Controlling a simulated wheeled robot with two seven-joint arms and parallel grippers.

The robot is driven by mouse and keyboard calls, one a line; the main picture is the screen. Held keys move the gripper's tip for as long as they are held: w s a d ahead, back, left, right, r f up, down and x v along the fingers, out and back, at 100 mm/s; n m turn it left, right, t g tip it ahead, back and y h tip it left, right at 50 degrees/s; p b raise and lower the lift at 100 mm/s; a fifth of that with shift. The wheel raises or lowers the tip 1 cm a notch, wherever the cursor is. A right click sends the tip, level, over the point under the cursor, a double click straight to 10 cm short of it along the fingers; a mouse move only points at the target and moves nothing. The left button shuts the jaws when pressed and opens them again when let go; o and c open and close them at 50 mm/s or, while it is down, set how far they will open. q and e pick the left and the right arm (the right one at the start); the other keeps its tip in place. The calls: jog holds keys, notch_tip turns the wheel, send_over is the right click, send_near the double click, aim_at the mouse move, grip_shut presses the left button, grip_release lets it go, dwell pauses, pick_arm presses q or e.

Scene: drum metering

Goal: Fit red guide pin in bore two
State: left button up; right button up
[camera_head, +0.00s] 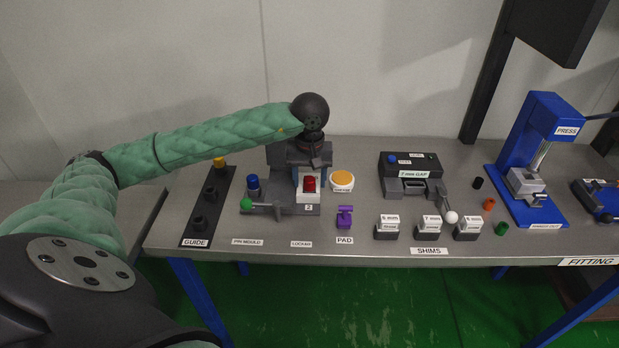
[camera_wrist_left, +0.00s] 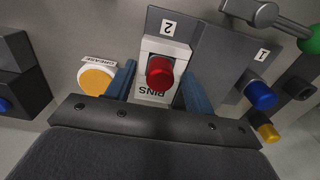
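The red guide pin (camera_head: 309,184) stands upright at the white block (camera_head: 308,196) beside the label 2 on the grey pin mould (camera_head: 280,209). In the left wrist view the red pin (camera_wrist_left: 159,72) shows end-on over the white block marked PINS (camera_wrist_left: 151,97). My left gripper (camera_head: 309,172) is above it, pointing down. Its two blue fingers (camera_wrist_left: 160,75) are apart on either side of the red pin, with a gap to it. How deep the pin sits is hidden. My right gripper is not in view.
A blue pin (camera_head: 252,186) stands at position 1, left of the red pin. A yellow pin (camera_head: 219,162) is in the black guide rack (camera_head: 196,225). The grease pot (camera_head: 342,180) stands close on the right. A purple pad (camera_head: 345,217) and shims lie farther right.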

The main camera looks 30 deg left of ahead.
aim_at(310, 178)
pick_arm(q)
jog(key=shift+r, duration=0.1)
jog(key=shift+r, duration=0.35)
jog(key=shift+r+b, duration=1)
jog(key=shift+r, duration=2.45)
